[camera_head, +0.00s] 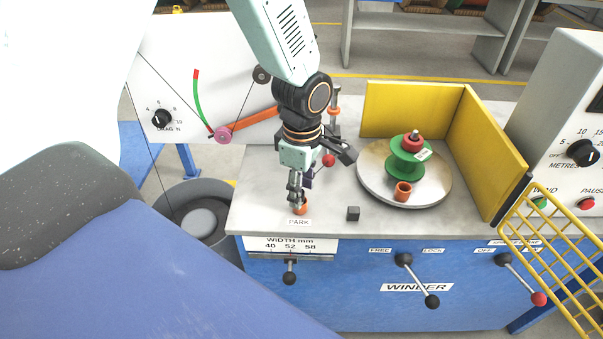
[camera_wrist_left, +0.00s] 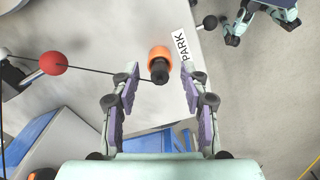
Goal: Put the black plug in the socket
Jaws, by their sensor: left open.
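The black plug (camera_wrist_left: 160,76) shows in the left wrist view with its dark end toward the camera, in or on an orange collar (camera_wrist_left: 158,54). In the head view the orange part (camera_head: 302,209) stands at the PARK label. My left gripper (camera_head: 297,190) is above it. In the left wrist view its fingers (camera_wrist_left: 160,88) are spread either side of the plug, not visibly touching. An orange cup (camera_head: 402,192), possibly the socket, stands on the round plate (camera_head: 440,188) beside the green spool (camera_head: 408,163). My right gripper (camera_wrist_left: 263,28) hangs open at the wrist view's upper right.
A yellow guard (camera_head: 487,150) walls the plate's back and right.

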